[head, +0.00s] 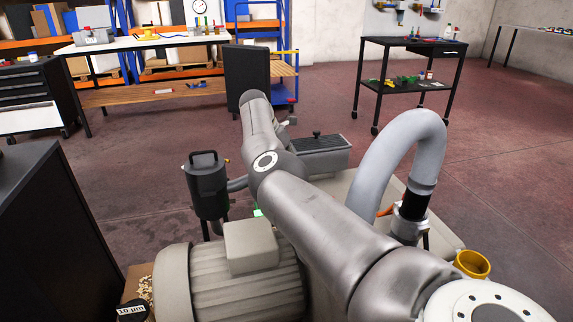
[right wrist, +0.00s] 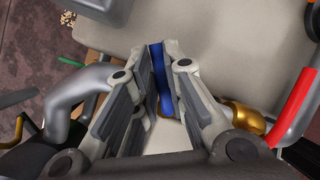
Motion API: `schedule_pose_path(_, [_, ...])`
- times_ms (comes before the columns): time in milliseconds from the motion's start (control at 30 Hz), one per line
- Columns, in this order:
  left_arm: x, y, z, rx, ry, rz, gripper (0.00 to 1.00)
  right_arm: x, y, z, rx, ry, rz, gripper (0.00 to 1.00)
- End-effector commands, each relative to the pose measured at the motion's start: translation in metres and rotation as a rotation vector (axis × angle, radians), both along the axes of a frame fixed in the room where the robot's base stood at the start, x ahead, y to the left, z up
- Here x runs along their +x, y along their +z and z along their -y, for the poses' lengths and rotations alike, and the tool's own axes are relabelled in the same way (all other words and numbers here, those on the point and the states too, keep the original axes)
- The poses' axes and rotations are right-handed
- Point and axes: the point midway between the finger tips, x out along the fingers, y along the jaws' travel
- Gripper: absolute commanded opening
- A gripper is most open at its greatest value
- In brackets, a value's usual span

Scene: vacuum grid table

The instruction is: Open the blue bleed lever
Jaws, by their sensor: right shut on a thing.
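The blue bleed lever (right wrist: 161,85) shows in the right wrist view as a narrow blue bar between the fingers of my right gripper (right wrist: 159,52). The fingers are shut on it, one on each side. Its far end is hard to make out, and its lower end runs down between the fingers. In the head view my right arm reaches across the pump assembly and hides the lever. My left gripper is in neither view.
Around the lever are a ribbed motor (head: 225,280), a dark canister (head: 207,185), a large grey curved pipe (head: 405,135) and a yellow-rimmed port (head: 472,263). A red-sleeved tube (right wrist: 292,107) runs at the right in the wrist view. Open floor lies beyond.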

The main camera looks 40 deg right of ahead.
Motion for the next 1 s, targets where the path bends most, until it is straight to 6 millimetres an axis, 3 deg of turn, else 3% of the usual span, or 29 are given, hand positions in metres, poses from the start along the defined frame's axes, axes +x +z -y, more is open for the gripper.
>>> schedule_pose_path(400, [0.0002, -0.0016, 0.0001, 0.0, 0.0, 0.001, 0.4, -0.0037, 0.0005, 0.0007, 0.001, -0.1, 0.002, 0.0])
schedule_pose_path(967, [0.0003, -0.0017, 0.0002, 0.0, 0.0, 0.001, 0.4, -0.0039, 0.0007, 0.0002, 0.0, -0.114, 0.003, 0.0])
schedule_pose_path(1000, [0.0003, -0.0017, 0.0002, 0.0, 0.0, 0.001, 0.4, -0.0039, 0.0008, 0.0003, 0.0, -0.114, 0.003, 0.16])
